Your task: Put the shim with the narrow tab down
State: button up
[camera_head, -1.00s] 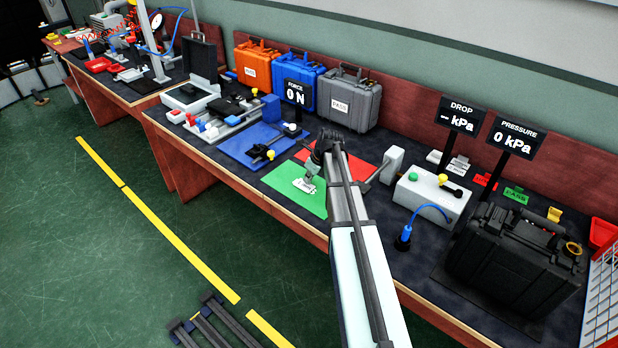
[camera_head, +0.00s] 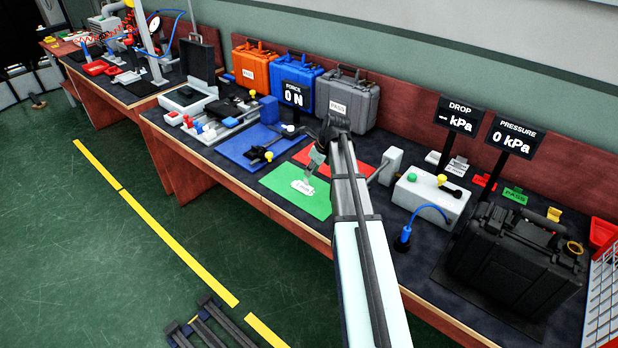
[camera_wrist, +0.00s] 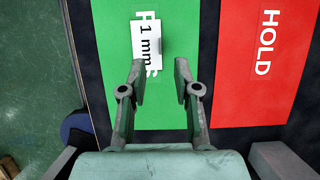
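The shim is a small white plate marked "1 mm" (camera_wrist: 146,45). It lies on the green mat (camera_wrist: 110,100), covering part of the mat's white lettering. A narrow grey piece shows at its right edge, probably the tab. In the head view the shim (camera_head: 302,187) is a small white patch on the green mat. My gripper (camera_wrist: 160,72) is open with nothing between its fingers. In the head view my gripper (camera_head: 309,173) is just above the shim.
A red mat marked HOLD (camera_wrist: 258,75) lies right of the green one. A blue mat (camera_head: 245,150) with a dark tool lies to the left. A white control box (camera_head: 430,198) and a black case (camera_head: 515,258) stand to the right. Coloured cases line the back.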

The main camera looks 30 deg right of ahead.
jog(key=shift+b+v, duration=0.3)
jog(key=shift+v, duration=2.45)
